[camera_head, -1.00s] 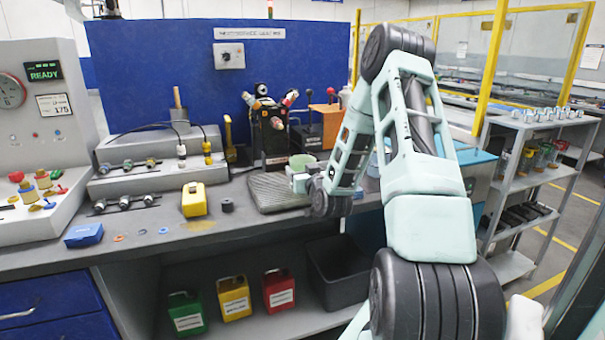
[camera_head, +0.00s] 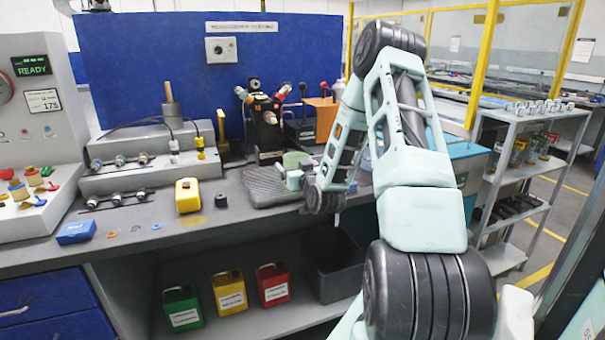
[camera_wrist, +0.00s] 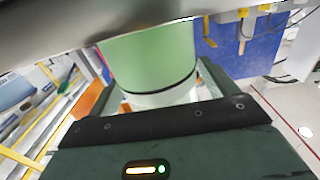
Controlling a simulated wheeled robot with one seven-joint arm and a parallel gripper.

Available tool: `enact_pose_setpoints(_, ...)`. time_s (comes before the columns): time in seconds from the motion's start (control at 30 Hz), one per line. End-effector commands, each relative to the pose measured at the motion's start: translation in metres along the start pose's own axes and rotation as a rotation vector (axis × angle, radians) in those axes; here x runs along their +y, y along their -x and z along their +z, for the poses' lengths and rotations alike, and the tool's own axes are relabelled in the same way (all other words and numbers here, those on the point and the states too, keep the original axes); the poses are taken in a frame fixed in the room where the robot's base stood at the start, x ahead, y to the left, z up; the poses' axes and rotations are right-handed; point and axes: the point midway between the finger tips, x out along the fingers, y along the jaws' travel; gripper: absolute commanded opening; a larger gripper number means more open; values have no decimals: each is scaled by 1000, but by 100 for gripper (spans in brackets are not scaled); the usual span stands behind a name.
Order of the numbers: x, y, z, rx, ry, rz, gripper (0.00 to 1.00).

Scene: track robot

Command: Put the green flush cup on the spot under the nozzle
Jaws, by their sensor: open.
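The green flush cup (camera_head: 294,158) stands at the right part of the dark ribbed tray (camera_head: 262,190) on the bench. Its base is hidden behind my gripper. In the wrist view the cup (camera_wrist: 150,58) fills the upper middle, with a dark line around it and a paler lower part. My gripper (camera_head: 291,180) is open, with its fingers close to the cup; whether they touch it I cannot tell. The spot under the nozzle cannot be made out.
A yellow box (camera_head: 188,196) and a small black block (camera_head: 221,200) are on the bench left of the tray. An orange box (camera_head: 322,118) stands behind the cup. A grey valve fixture (camera_head: 135,165) is farther left. The bench front between block and tray is clear.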

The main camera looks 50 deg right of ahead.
Motion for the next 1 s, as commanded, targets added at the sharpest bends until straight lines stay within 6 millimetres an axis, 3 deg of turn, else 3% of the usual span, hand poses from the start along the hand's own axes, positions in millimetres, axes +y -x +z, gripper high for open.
enact_pose_setpoints(0.43, 0, 95, 2, -3, 0, 0, 85)
enact_pose_setpoints(0.5, 0, 93, -6, -4, -3, 0, 85)
enact_pose_setpoints(1.0, 1, 112, -5, -2, -2, 0, 85)
